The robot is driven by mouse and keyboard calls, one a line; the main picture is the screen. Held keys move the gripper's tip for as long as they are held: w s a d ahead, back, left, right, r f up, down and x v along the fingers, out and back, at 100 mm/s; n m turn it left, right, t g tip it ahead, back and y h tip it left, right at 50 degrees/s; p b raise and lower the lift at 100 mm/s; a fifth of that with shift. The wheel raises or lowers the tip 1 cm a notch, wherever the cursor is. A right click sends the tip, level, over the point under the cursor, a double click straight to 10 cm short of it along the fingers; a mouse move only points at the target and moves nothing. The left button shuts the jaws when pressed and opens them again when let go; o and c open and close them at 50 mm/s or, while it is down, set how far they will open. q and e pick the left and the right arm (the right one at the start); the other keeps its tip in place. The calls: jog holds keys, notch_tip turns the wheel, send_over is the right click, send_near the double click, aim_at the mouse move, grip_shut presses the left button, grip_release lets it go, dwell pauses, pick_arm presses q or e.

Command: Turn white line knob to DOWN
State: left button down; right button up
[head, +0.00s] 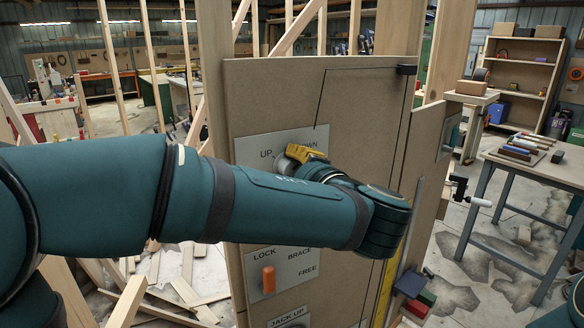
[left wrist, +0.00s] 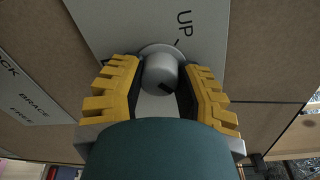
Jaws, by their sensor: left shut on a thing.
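The white line knob (left wrist: 160,72) is a pale round knob on a grey plate (left wrist: 100,22) marked UP and DOWN. My left gripper (left wrist: 160,85) has its yellow fingers on either side of the knob and is shut on it. A dark mark shows on the knob's near side. The word DOWN is partly covered there. My right gripper is not in view.
Below on the same board (head: 350,120) are an orange handle (head: 268,279) on a LOCK/BRACE/FREE plate and a partly seen JACK UP plate (head: 290,318). A workbench (head: 520,165) stands at right.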

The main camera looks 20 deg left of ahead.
pick_arm(q)
jog(key=shift+r, duration=0.15)
jog(key=c, duration=0.5)
grip_release()
jog(key=shift+w, duration=0.1)
jog(key=v, duration=1.2)
